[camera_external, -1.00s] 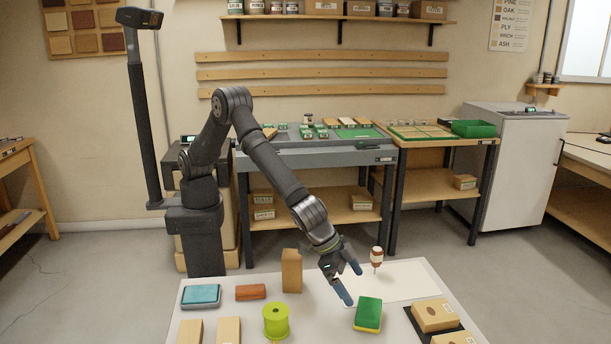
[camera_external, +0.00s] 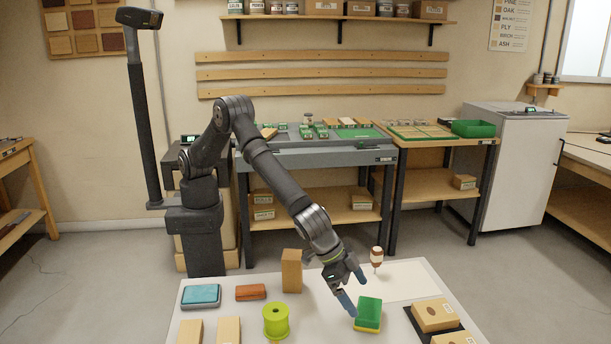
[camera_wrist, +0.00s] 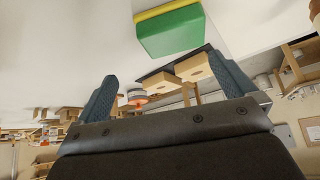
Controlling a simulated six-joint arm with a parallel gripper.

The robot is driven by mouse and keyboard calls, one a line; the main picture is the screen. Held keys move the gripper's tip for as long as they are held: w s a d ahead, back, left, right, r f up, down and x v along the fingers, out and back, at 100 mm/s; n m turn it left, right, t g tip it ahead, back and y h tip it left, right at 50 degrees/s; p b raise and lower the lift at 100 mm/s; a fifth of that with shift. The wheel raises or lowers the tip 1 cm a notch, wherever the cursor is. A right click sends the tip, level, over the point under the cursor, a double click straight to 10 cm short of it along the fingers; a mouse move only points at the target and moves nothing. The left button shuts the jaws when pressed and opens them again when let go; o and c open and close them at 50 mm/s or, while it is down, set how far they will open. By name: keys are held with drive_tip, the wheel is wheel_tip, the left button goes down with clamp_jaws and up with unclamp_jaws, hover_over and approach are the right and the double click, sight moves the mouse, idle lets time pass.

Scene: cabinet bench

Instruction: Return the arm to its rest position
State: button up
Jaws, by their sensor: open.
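My gripper (camera_external: 354,291) is open and empty. In the external view it is over the white table (camera_external: 340,325), just behind and left of the green and yellow sponge block (camera_external: 368,311). In the wrist view my gripper (camera_wrist: 167,85) shows two blue fingers spread wide. The green block (camera_wrist: 170,32) lies beyond the fingertips with nothing between the fingers touching it. My arm reaches forward and down from its base at the left.
On the table are a blue pad (camera_external: 201,295), an orange block (camera_external: 251,292), an upright wooden block (camera_external: 291,270), a lime spool (camera_external: 276,321), a brown-and-white bottle (camera_external: 376,258) and cardboard boxes (camera_external: 435,315). A grey bench (camera_external: 315,158) stands behind.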

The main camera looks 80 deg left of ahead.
drive_tip(key=s+d+r, duration=0.1)
drive_tip(key=s+r, duration=0.4)
drive_tip(key=s, duration=0.3)
drive_tip(key=w+a+n+y, duration=0.1)
drive_tip(key=w+a+n, duration=0.1)
drive_tip(key=w+a, duration=0.85)
drive_tip(key=w+a+n+y, duration=0.25)
drive_tip(key=w+a, duration=0.45)
drive_tip(key=w, duration=0.7)
drive_tip(key=w+a+n, duration=0.1)
drive_tip(key=w+a, duration=0.4)
drive_tip(key=a, duration=0.3)
drive_tip(key=w+a+r+n+y, duration=0.1)
drive_tip(key=w+a+n, duration=0.1)
drive_tip(key=w+a, duration=0.3)
drive_tip(key=w+a+n, duration=0.1)
drive_tip(key=w+a, duration=0.3)
drive_tip(key=a, duration=0.8)
drive_tip(key=shift+w+a+r+n+y, duration=0.15)
drive_tip(key=shift+w+a+n+y, duration=0.05)
drive_tip(key=shift+w+n+y, duration=0.2)
